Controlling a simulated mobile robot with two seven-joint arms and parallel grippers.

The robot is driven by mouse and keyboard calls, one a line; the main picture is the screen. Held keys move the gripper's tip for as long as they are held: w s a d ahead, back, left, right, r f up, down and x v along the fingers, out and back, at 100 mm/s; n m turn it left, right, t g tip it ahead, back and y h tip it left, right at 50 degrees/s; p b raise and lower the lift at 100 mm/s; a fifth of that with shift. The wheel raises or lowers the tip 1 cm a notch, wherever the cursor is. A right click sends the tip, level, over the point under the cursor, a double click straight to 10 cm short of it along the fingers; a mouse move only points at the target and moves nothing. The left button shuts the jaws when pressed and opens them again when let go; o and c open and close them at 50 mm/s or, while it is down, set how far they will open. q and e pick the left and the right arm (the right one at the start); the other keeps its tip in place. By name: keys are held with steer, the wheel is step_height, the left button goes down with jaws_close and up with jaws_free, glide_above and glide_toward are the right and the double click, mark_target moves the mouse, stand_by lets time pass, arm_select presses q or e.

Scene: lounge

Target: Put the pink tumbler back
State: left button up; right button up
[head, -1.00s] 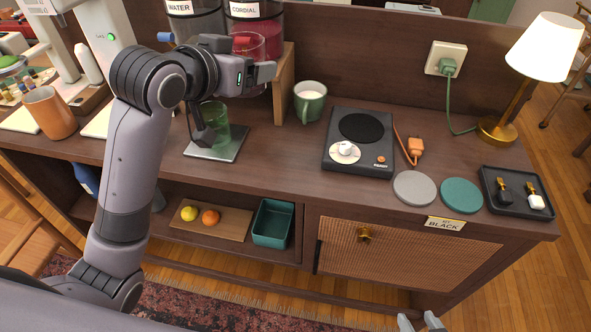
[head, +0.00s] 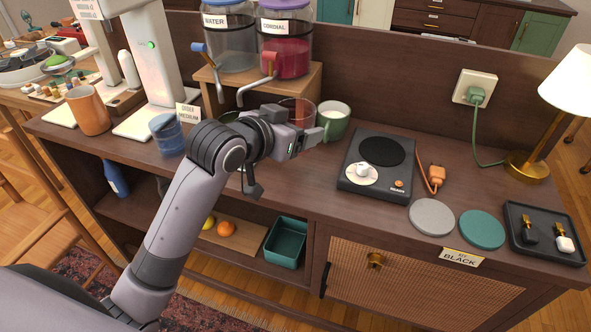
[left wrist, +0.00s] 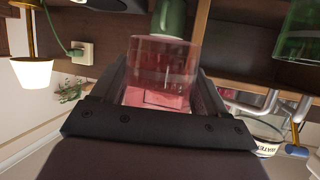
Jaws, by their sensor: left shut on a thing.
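The pink tumbler (head: 297,112) is a clear pinkish glass, partly hidden behind my left gripper (head: 312,134) in the head view. In the left wrist view the tumbler (left wrist: 165,65) sits between the two fingers of my left gripper (left wrist: 163,95), which is shut on it. In the head view it shows just left of the green mug (head: 333,122), in front of the dispenser stand. I cannot tell whether its base touches the counter. My right gripper is out of view.
Water (head: 229,45) and cordial (head: 287,45) dispensers stand on a wooden stand (head: 313,80) behind. A black hotplate (head: 376,165) and grey (head: 432,217) and teal (head: 482,229) coasters lie to the right. A green glass (left wrist: 300,30) shows in the left wrist view.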

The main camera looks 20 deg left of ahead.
arm_select(q)
step_height(320, 180, down, 9)
steer(key=shift+r+b, duration=0.1)
steer(key=shift+b, duration=0.5)
steer(key=shift+f, duration=0.2)
steer(key=shift+f, duration=0.1)
steer(key=o, duration=0.9)
steer(key=shift+f, duration=0.15)
steer(key=o, duration=0.3)
steer(key=shift+o, duration=0.2)
